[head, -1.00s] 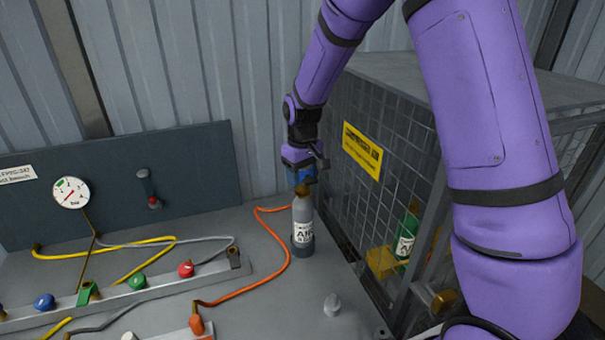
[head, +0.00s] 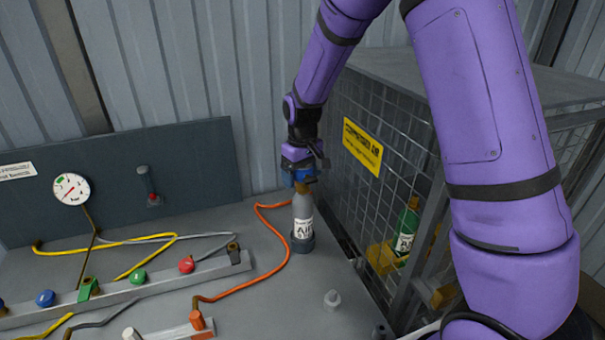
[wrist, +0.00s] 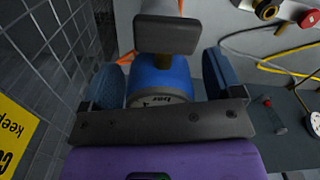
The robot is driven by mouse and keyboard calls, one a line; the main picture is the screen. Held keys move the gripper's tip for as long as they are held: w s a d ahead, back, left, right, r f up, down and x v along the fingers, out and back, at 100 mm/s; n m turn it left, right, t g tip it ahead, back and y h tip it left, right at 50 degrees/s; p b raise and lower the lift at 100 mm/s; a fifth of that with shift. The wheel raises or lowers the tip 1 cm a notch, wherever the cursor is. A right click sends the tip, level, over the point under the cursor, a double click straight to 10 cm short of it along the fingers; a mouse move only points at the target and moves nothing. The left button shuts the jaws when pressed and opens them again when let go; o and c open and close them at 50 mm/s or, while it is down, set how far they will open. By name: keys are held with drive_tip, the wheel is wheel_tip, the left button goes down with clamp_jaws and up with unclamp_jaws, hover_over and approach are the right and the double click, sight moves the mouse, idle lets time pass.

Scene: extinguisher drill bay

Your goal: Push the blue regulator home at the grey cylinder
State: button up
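The grey cylinder (head: 302,215) stands upright at the bench's right side, in a dark ring base, with a white label. Its brass valve (head: 302,187) shows at the top. The blue regulator (head: 297,176) is directly above the valve, under my gripper (head: 302,176).
A mesh cage (head: 390,150) with a yellow sign (head: 362,148) and a green bottle (head: 406,228) stands close on the right. An orange hose (head: 283,250) runs left of the cylinder. A rail with coloured knobs (head: 138,279) and a gauge (head: 71,190) are farther left.

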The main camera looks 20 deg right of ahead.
wheel_tip(320, 180, up, 10)
drive_tip(key=shift+r, duration=0.2)
drive_tip(key=shift+s+d+r, duration=0.1)
drive_tip(key=shift+s+r, duration=0.1)
drive_tip(key=shift+r, duration=0.25)
drive_tip(key=s+d+r+m+t, duration=0.2)
drive_tip(key=s+d+r+t, duration=0.15)
drive_tip(key=s+r, duration=0.95)
drive_tip(key=s+d+m+t, duration=0.1)
drive_tip(key=s+d, duration=0.2)
drive_tip(key=s, duration=1.5)
drive_tip(key=shift+s+m+t, duration=0.3)
drive_tip(key=shift+s+t, duration=0.05)
